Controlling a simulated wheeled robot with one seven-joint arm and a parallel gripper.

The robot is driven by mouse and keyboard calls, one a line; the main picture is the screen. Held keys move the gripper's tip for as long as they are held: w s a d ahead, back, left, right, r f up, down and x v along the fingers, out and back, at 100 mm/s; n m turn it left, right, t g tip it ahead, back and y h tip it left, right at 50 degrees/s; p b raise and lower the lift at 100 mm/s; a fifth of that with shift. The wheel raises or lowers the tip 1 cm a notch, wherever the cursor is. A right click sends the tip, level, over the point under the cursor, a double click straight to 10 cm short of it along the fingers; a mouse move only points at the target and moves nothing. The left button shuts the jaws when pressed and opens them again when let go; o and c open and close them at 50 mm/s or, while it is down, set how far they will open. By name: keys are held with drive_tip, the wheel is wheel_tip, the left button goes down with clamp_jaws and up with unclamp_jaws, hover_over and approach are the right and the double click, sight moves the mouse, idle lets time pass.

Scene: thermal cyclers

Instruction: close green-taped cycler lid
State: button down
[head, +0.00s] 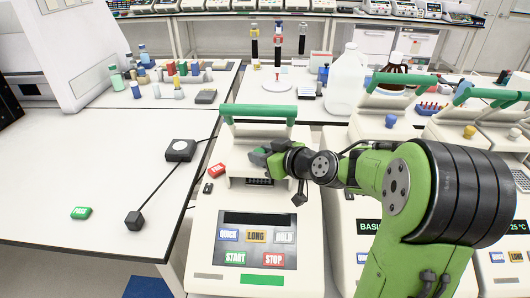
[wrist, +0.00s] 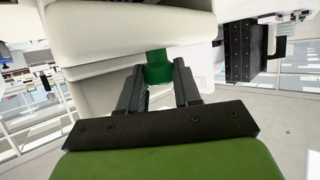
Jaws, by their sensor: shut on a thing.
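The green-taped cycler (head: 205,225) stands in front of me, with a green strip (head: 262,279) on its front edge below the keypad. Its pale lid (head: 240,131) carries a green bar handle (head: 258,112) and looks raised, with a dark slot showing below. My gripper (head: 262,155) is at the front of this lid. In the wrist view my gripper (wrist: 158,76) has its two fingers on either side of a green knob (wrist: 158,62) under the white lid (wrist: 100,25), shut on it. My fingers hide the knob in the head view.
More cyclers stand to the right, with a blue knob (head: 391,120) and a yellow knob (head: 469,131). A white jug (head: 346,85) stands behind.

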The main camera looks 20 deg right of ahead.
drive_tip(key=shift+s+a+f, duration=0.1)
drive_tip(key=shift+f, duration=0.05)
drive_tip(key=c, duration=1)
unclamp_jaws()
drive_tip(key=shift+s, duration=0.1)
drive_tip(key=shift+c, duration=0.2)
drive_tip(key=shift+o, duration=1.3)
drive_tip(key=shift+s, duration=0.1)
drive_tip(key=p+v, duration=0.1)
drive_tip(key=v, duration=1.4)
drive_tip(key=shift+s+r, duration=0.2)
drive_tip(key=shift+r, duration=0.1)
drive_tip(key=shift+d, duration=0.25)
